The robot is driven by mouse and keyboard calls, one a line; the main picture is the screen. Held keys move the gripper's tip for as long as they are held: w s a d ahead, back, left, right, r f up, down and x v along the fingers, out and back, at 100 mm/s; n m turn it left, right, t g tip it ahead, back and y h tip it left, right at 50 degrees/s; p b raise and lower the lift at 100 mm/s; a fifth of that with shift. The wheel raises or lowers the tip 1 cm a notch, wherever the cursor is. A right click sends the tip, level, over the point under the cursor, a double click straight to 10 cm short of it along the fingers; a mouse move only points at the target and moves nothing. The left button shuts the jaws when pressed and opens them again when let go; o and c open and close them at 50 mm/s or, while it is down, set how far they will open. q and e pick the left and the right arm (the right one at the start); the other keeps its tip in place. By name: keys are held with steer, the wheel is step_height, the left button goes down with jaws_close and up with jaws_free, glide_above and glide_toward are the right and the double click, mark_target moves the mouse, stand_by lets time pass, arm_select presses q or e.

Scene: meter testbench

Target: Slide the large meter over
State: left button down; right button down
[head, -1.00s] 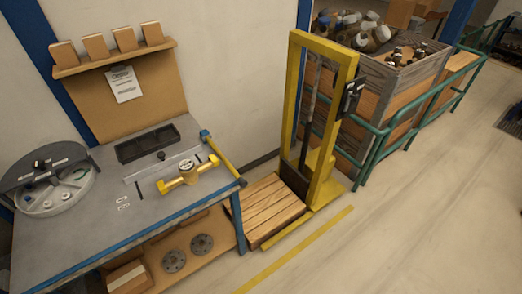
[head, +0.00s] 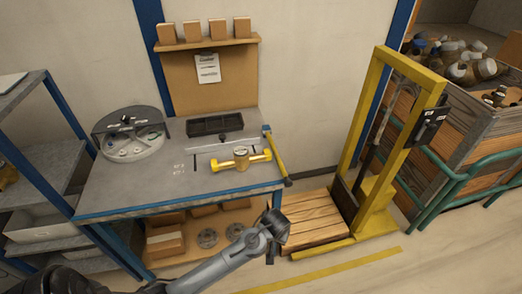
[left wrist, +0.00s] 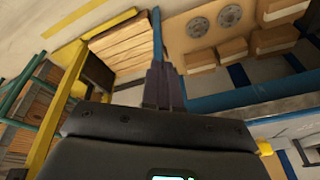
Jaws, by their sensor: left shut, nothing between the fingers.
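The large meter (head: 241,157), yellow with two side arms and a round brass-coloured top, lies on the grey workbench (head: 110,190) near its right end. My left gripper (head: 272,218) is in front of the bench's front right corner, below and to the right of the meter, and does not touch it. In the left wrist view the dark fingers (left wrist: 160,72) are together and empty. My right gripper is not in view.
A yellow bar (head: 275,155) runs along the bench's right edge. A wooden pallet (head: 312,220) and yellow lift frame (head: 375,150) stand right of the bench. A round grey fixture (head: 133,140) and black tray (head: 214,124) are on the bench. Shelving (head: 45,150) stands left.

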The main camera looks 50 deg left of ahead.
arm_select(q)
steer(key=w+a+r+n, duration=0.1)
steer(key=w+a+n, duration=0.3)
steer(key=w+a, duration=0.3)
steer(key=n+g+b, duration=0.3)
steer(key=n+b, duration=0.1)
steer(key=n, duration=0.9)
glide_toward(244, 152)
steer(key=shift+h, duration=0.3)
steer(key=f, duration=0.1)
steer(key=a+f, duration=0.1)
steer(key=f, duration=0.3)
steer(key=shift+s+a+f, duration=0.25)
steer(key=shift+s+a, duration=0.05)
steer(key=shift+a, duration=0.05)
steer(key=shift+f+b, duration=0.3)
steer(key=shift+f, duration=0.5)
